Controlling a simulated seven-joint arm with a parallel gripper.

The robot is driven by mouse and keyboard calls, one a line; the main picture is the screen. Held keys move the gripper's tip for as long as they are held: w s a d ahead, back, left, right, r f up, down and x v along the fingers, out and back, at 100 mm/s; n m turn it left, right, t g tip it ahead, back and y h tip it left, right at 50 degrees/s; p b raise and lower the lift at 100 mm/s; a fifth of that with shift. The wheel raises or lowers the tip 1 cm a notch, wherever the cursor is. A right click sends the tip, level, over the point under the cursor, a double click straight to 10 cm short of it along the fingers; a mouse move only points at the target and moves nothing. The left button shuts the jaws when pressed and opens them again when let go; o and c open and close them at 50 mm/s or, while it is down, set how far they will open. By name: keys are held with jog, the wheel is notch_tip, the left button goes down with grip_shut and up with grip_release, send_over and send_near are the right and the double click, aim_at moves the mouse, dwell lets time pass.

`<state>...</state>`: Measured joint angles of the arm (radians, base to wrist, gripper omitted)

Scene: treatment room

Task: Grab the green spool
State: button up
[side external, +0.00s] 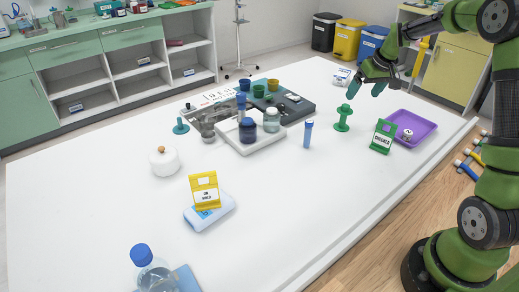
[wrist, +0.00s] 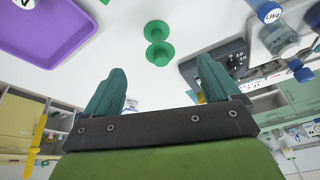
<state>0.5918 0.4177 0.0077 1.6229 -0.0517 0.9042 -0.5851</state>
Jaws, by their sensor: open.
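The green spool (side external: 343,118) stands upright on the white table in the side view, right of the blue-capped tube. In the wrist view the green spool (wrist: 158,43) shows ahead of the fingers, with both flanges visible. My gripper (side external: 364,91) is open and empty, above the table and up and to the right of the spool. In the wrist view my gripper's two teal fingers (wrist: 160,85) are spread wide apart, with nothing between them. The fingers do not touch the spool.
A green sign (side external: 383,136) and a purple tray (side external: 414,128) stand right of the spool. A blue tube (side external: 308,134) stands to its left, near a white tray (side external: 250,146) holding jars. A dark device (side external: 290,106) lies behind.

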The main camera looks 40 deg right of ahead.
aim_at(347, 110)
jog(key=shift+n, duration=0.7)
jog(key=x, duration=0.3)
jog(key=w+x, duration=0.1)
jog(key=x, duration=0.6)
jog(key=shift+w+d, duration=0.35)
jog(key=shift+d+x, duration=0.15)
jog(key=shift+x, duration=1.15)
jog(key=shift+d+x, duration=0.2)
jog(key=shift+x, duration=1.15)
jog(key=shift+w+r, duration=0.1)
jog(key=c, duration=1.1)
